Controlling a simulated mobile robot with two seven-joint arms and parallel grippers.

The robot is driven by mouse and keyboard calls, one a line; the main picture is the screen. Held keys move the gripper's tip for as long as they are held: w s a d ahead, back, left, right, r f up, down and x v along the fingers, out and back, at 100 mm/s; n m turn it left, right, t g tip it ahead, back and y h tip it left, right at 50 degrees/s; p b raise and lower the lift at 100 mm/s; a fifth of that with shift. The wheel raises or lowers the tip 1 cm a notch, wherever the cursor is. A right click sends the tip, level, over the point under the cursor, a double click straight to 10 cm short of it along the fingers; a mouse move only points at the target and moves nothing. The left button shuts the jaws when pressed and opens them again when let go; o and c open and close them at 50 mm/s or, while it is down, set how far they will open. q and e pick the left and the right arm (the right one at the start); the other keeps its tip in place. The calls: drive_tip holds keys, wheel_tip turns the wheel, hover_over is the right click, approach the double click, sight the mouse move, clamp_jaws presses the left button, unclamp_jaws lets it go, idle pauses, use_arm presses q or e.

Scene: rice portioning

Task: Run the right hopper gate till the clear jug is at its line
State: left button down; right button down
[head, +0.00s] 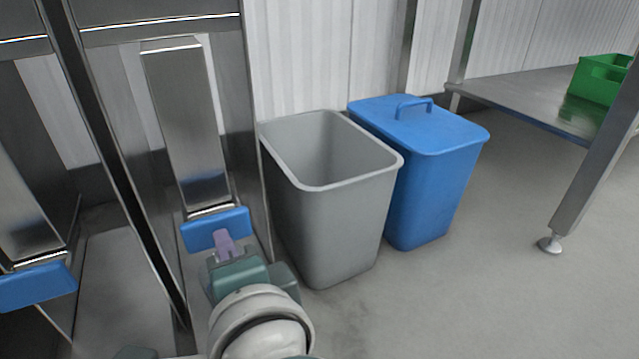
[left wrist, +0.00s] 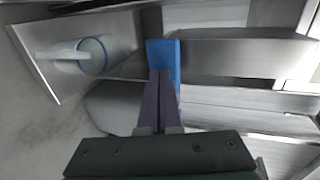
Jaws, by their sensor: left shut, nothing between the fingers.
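The right hopper gate has a blue handle (head: 216,230) at the foot of its steel chute. My left gripper (head: 223,240) is at this handle, fingers shut with nothing between them. In the left wrist view the closed purple fingers (left wrist: 162,88) point at the blue handle (left wrist: 162,55) and appear to meet or overlap its lower end; I cannot tell if they touch. The clear jug (left wrist: 92,56), with a blue ring and a pale handle, stands on a metal surface at the upper left of that view. Its fill level cannot be made out. My right gripper is not in view.
A second blue gate handle (head: 37,287) is on the left hopper. A grey open bin (head: 335,225) and a blue lidded bin (head: 435,185) stand right of the hoppers. A steel table (head: 520,103) holds a green crate (head: 598,82). Floor at right is clear.

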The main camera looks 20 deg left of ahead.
sight(217, 228)
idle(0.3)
use_arm(q)
drive_tip(key=shift+w+a, duration=1.25)
drive_tip(key=shift+a, duration=0.3)
drive_tip(key=shift+p, duration=0.3)
idle(4.5)
